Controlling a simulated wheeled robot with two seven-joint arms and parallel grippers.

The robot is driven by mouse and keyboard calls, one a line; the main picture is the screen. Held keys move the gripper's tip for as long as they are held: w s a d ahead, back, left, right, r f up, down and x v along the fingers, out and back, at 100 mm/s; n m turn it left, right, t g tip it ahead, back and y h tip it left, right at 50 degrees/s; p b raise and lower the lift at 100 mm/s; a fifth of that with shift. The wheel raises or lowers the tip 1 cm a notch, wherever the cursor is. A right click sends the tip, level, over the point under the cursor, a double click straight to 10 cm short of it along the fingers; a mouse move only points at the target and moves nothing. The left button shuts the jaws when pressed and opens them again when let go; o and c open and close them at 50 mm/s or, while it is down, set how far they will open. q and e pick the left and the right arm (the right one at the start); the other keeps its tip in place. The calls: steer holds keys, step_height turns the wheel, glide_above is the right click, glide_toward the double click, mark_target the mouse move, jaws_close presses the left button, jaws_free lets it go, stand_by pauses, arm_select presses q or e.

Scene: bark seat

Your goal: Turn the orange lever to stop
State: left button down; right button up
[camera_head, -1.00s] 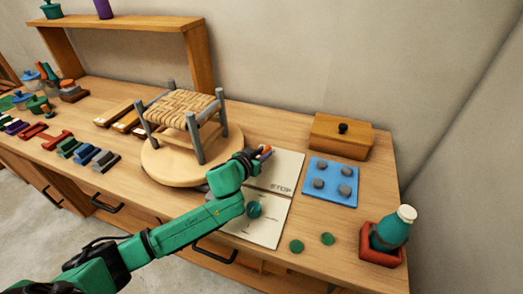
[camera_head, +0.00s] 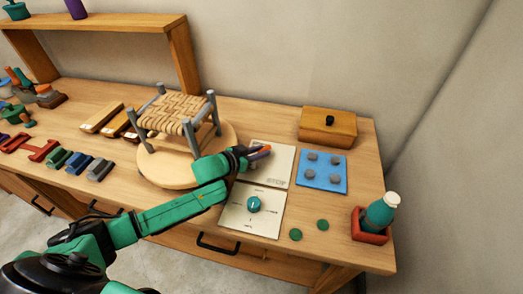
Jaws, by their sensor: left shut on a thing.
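The orange lever (camera_head: 263,149) shows only as a small orange piece at the tip of my left gripper, over the upper pale panel. My left gripper (camera_head: 259,152) is shut on it, and the fingers hide most of it. The upper panel (camera_head: 284,160) bears the word STOP near its lower right edge. The lever's exact angle is hard to make out. My right gripper is not in view.
A lower panel with a teal dial (camera_head: 254,204) lies in front. A woven stool (camera_head: 178,112) stands on a round wooden turntable (camera_head: 165,175) to the left. A blue tray (camera_head: 337,178), wooden box (camera_head: 328,135) and teal bottle (camera_head: 380,212) are to the right.

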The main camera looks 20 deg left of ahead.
arm_select(q)
steer(key=c, duration=0.7)
jaws_free()
steer(key=shift+s+a+r, duration=0.1)
steer(key=shift+s+a, duration=0.2)
steer(key=shift+s, duration=0.15)
steer(key=v, duration=1.3)
steer(key=shift+s+r+p, duration=0.2)
steer(key=shift+r+p, duration=0.1)
steer(key=shift+p, duration=0.05)
